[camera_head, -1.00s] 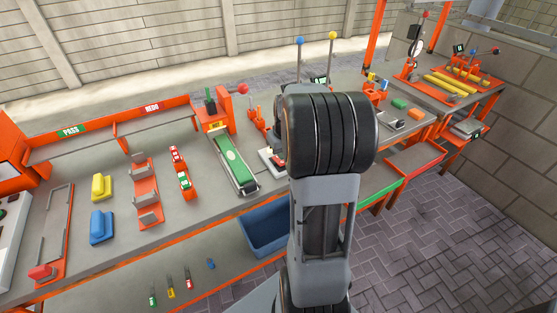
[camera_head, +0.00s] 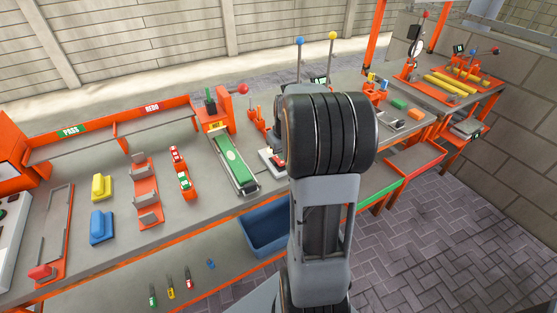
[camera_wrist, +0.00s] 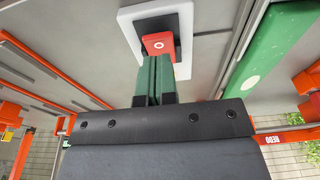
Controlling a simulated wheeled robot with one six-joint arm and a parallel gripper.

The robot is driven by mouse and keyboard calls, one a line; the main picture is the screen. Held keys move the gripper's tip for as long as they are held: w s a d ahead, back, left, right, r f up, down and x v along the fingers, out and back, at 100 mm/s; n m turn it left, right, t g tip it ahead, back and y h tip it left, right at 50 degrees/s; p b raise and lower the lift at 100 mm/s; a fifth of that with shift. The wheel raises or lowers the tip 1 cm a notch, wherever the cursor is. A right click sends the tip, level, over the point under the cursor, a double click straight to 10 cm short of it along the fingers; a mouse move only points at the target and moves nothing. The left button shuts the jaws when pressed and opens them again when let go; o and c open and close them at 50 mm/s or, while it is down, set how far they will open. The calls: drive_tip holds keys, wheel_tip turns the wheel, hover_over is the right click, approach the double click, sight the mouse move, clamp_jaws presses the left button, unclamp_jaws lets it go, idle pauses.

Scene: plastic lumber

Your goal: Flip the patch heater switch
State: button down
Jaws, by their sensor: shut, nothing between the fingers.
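The heater switch (camera_wrist: 158,43) is a red rocker marked with a white ring, set in a black recess with a white surround (camera_wrist: 127,22). It shows at the top middle of the wrist view. My gripper (camera_wrist: 154,62) has its green fingers together and empty, with the tips at the lower edge of the red rocker. I cannot tell whether they touch it. In the head view a white plate with some red (camera_head: 268,160) shows just left of my arm, which hides my gripper there.
A green strip (camera_wrist: 278,50) runs close to the right of the switch in the wrist view; the head view shows it as a green-topped conveyor (camera_head: 232,160). A blue bin (camera_head: 262,240) sits below the bench edge.

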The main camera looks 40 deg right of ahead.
sight(282, 163)
drive_tip(key=shift+f+b, duration=1.05)
drive_tip(key=shift+f, duration=0.3)
idle(1.0)
drive_tip(key=shift+r, duration=0.1)
drive_tip(key=shift+r+p, duration=2.8)
drive_tip(key=shift+r, duration=0.7)
